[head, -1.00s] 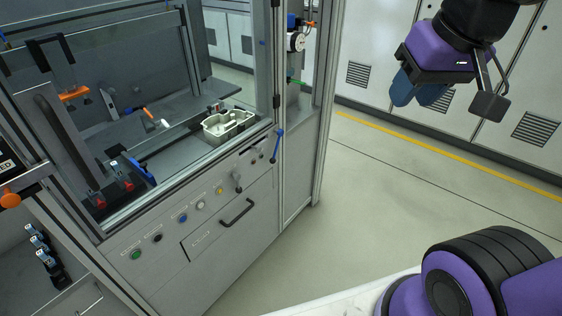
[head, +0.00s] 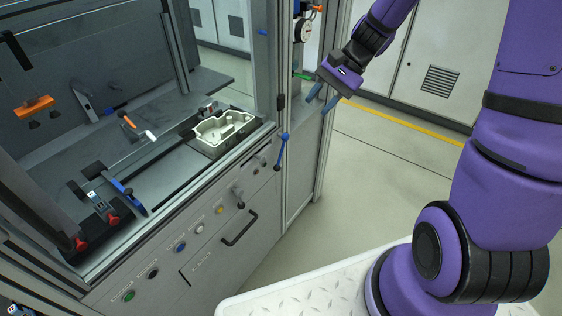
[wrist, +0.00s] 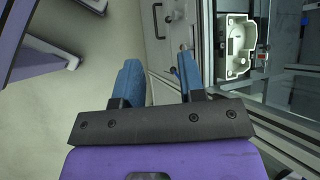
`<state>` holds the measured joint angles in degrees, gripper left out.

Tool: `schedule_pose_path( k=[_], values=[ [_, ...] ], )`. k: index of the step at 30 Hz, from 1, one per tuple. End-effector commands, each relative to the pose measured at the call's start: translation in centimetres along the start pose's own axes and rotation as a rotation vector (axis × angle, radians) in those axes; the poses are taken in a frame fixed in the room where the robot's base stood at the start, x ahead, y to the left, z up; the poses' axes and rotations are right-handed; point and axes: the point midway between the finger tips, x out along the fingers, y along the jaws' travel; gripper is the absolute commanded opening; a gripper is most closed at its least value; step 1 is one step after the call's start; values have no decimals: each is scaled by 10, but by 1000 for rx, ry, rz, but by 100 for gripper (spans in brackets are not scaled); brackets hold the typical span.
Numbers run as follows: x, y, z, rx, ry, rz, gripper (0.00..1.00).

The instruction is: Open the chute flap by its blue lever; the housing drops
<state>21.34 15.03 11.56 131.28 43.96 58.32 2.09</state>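The blue lever (head: 281,150) hangs nearly upright on the front of the machine, by the corner post, with a ball at its lower end. A pale housing (head: 222,130) sits in a dark nest inside the machine; it also shows in the wrist view (wrist: 236,48). My gripper (head: 317,107) is right of the post and above the lever, apart from it. Its blue fingers are spread and empty, also in the wrist view (wrist: 158,62).
The corner post (head: 290,185) stands between the machine opening and my gripper. A black drawer handle (head: 240,228) and several coloured buttons are on the front panel. A dial gauge (head: 303,30) is above. Open floor (head: 370,190) lies to the right, before grey cabinets.

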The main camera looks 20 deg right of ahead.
Motion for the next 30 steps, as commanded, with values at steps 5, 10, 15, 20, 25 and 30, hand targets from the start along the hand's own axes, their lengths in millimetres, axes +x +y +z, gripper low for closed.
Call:
schedule_pose_path(
  k=[5,10,15,20,25,30],
  values=[
    [28,2,-44,173,-120,-113,37],
    [54,6,-84,335,-227,-230,37],
    [80,14,-123,502,-327,-354,37],
    [107,25,-158,662,-420,-475,37],
    [136,40,-195,837,-513,-610,37],
    [168,58,-229,1015,-604,-749,37]
  ],
)
